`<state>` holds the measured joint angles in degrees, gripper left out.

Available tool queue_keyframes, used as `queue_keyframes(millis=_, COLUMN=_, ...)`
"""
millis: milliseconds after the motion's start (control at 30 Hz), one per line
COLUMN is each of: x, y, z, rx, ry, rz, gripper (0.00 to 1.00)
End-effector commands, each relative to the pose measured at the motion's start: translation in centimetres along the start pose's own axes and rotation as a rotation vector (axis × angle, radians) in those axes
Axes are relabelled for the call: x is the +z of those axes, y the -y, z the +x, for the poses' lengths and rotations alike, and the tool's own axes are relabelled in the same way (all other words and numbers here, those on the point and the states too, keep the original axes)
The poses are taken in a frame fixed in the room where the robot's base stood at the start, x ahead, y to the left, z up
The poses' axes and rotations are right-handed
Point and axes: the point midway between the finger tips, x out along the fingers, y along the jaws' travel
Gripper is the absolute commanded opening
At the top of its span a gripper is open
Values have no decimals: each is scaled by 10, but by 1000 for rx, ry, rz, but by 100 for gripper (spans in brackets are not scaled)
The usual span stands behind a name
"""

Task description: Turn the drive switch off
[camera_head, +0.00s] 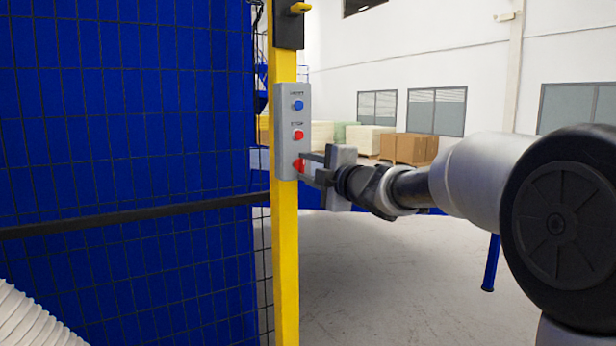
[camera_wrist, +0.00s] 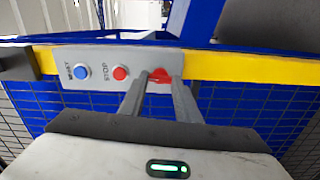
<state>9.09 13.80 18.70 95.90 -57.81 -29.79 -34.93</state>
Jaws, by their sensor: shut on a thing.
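A grey control box (camera_head: 285,110) is fixed to a yellow post and carries a blue button (camera_head: 298,105), a red button (camera_head: 298,134) and, lowest, a red drive switch (camera_head: 299,165). My gripper (camera_head: 305,168) reaches the box from the right. In the wrist view the fingers of my gripper (camera_wrist: 161,85) stand on both sides of the red switch (camera_wrist: 160,75) and are shut on it. The switch is partly hidden by the fingers. The blue button (camera_wrist: 81,71) and the red button (camera_wrist: 120,72) are clear of the fingers.
The yellow post (camera_head: 285,260) stands at the edge of a blue mesh fence (camera_head: 130,120). A black box with a yellow handle (camera_head: 289,25) is above the control box. Stacked foam blocks (camera_head: 370,138) stand far back. Open floor (camera_head: 400,280) lies right of the post.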

Motion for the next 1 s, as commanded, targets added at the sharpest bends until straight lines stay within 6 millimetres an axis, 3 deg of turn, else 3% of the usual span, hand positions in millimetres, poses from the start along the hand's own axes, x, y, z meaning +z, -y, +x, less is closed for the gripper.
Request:
queue_keyframes(millis=300, x=1, y=1, z=0, rx=0, ry=1, rz=-104, gripper=7)
queue_keyframes(millis=800, x=1, y=0, z=0, rx=0, ry=2, rz=-120, gripper=7)
queue_keyframes(millis=833, x=1, y=0, z=0, rx=0, ry=2, rz=-120, gripper=33)
queue_keyframes(millis=933, x=1, y=0, z=0, rx=0, ry=2, rz=-119, gripper=48)
queue_keyframes(millis=1000, x=1, y=0, z=0, rx=0, ry=2, rz=-119, gripper=48)
